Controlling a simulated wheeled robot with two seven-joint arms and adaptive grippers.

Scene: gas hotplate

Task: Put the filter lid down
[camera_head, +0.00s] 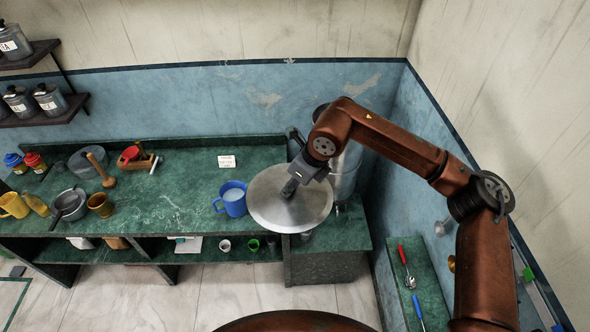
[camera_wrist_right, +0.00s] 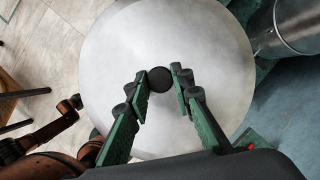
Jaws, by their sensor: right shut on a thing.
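The filter lid (camera_head: 290,212) is a wide, shallow metal disc, and it fills much of the right wrist view (camera_wrist_right: 215,50). My right gripper (camera_head: 288,190) is shut on its small black knob (camera_wrist_right: 160,79), with a green-padded finger on either side in the right wrist view. The lid hangs in front of a tall metal cylinder (camera_head: 346,170) at the right end of the counter and hides part of it. The cylinder also shows at the upper right of the right wrist view (camera_wrist_right: 292,22). My left gripper is not clearly visible.
A blue mug (camera_head: 233,201) stands just left of the lid on the green counter (camera_head: 150,215). The counter's middle is mostly clear. Tools lie on a side bench (camera_head: 418,262) at the right.

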